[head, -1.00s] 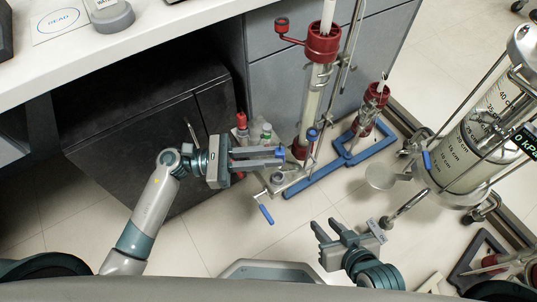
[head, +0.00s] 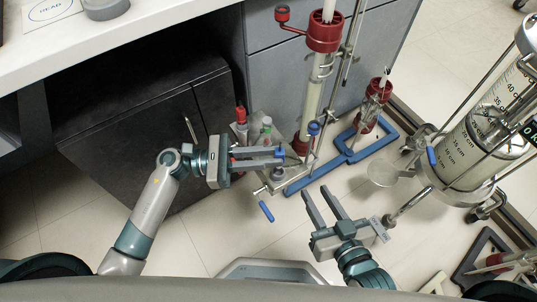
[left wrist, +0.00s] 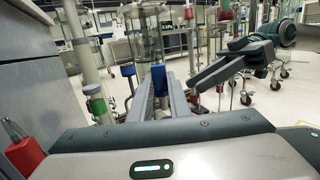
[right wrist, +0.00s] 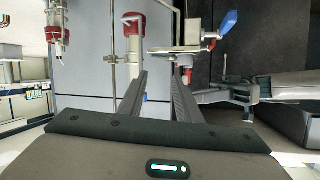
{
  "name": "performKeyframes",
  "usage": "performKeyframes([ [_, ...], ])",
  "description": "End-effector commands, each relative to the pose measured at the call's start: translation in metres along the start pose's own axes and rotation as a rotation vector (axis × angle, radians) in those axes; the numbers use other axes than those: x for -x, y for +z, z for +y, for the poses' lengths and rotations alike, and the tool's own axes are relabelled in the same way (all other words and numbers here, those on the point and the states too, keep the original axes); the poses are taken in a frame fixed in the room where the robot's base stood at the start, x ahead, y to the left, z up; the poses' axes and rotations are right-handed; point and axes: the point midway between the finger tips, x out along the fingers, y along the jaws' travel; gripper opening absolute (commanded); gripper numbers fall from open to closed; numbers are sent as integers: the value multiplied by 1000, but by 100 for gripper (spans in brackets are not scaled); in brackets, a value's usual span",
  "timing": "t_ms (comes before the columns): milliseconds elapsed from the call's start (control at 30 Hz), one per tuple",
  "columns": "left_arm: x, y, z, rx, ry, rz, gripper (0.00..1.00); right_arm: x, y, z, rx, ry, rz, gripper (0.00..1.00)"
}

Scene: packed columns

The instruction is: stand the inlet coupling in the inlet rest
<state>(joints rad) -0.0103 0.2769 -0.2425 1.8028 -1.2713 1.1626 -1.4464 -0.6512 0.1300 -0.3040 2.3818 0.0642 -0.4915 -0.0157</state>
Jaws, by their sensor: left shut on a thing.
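My left gripper (head: 284,157) is shut on a small blue piece, which shows between its fingers in the left wrist view (left wrist: 159,80). Most of the piece is hidden by the fingers, so I cannot tell whether it is the inlet coupling. The gripper is beside the foot of the tall column (head: 311,95) with red collars. Just below it is a metal fitting (head: 281,174) with a blue lever (head: 266,212). My right gripper (head: 315,191) is open and empty, below and right of that fitting, fingers pointing toward the column. I cannot pick out the inlet rest for certain.
A red-capped bottle (head: 241,118) stands behind my left gripper. A large graduated cylinder (head: 480,140) is at the right.

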Motion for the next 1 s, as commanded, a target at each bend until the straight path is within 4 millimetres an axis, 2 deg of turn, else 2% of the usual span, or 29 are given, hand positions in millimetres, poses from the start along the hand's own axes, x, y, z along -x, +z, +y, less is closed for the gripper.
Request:
performKeyframes([
  [500, 1, -11, 0, 0, 0, 0, 0, 1, -35, -12, 17, -20, 202, 31],
  [1000, 1, -12, 0, 0, 0, 0, 0, 2, -41, -13, 19, -23, 234, 31],
])
